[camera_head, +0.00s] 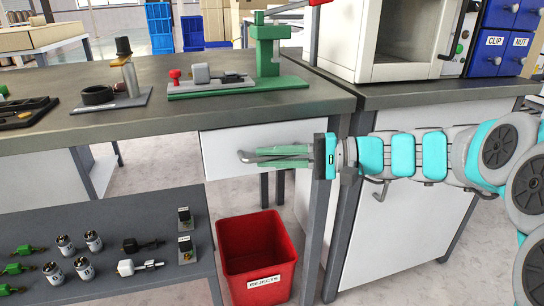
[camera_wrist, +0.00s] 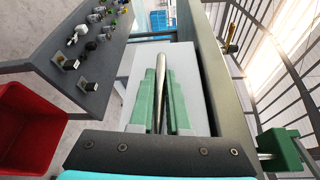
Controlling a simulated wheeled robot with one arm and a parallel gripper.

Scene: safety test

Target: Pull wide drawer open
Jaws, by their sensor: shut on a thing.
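The wide drawer's white front (camera_head: 222,143) sits just under the worktop in the head view; it also shows in the wrist view (camera_wrist: 203,92). Its metal bar handle (camera_head: 245,157) runs between my fingers and shows as a silver bar in the wrist view (camera_wrist: 160,72). My gripper (camera_head: 265,156) has its green fingers closed on the handle from either side. In the wrist view its fingers (camera_wrist: 162,100) lie along both sides of the bar. No clear gap shows between the drawer front and the bench, so I cannot tell how far it is out.
A red REJECTS bin (camera_head: 256,258) stands on the floor below the drawer. A low shelf (camera_head: 150,285) with several small parts is at lower left. The worktop (camera_head: 130,128) carries a green press (camera_head: 268,50) and other fixtures. A white cabinet (camera_head: 405,205) stands at right.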

